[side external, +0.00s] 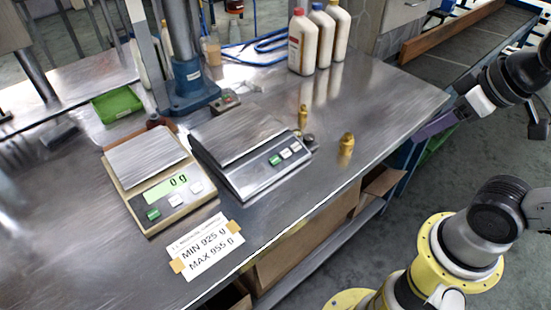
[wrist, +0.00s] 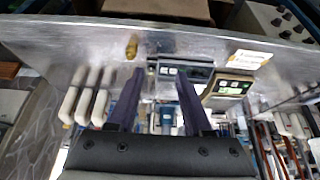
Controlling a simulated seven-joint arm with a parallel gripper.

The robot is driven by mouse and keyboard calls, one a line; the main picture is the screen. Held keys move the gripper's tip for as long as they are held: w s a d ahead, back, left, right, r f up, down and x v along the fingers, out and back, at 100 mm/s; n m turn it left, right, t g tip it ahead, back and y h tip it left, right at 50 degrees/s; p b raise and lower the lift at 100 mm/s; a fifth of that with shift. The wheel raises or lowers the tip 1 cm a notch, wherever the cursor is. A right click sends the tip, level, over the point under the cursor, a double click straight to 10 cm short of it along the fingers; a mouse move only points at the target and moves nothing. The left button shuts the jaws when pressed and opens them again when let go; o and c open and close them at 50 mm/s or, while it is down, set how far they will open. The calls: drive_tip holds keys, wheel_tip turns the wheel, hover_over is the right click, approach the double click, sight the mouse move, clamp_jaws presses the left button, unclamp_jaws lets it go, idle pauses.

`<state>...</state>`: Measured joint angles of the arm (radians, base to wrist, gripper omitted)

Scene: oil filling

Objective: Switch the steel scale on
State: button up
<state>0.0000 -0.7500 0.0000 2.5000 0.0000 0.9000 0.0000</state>
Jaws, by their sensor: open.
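The steel scale (side external: 250,150) stands in the middle of the bench. Its front panel has a green button (side external: 275,160) and white buttons, and I see no lit reading on it. In the wrist view the steel scale (wrist: 188,69) is ahead, partly behind the right finger. My gripper (wrist: 161,76) is open and empty, with two dark purple fingers spread apart. In the side view my gripper (side external: 436,125) is at the right, beyond the bench's edge and well apart from the scale.
A beige scale (side external: 146,158) showing 0 g stands left of the steel one. A MIN/MAX label (side external: 207,245) lies in front. Brass fittings (side external: 347,145) stand right of the steel scale. Several white bottles (side external: 303,42) stand behind. The bench's right part is clear.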

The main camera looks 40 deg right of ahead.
clamp_jaws()
idle(1.5)
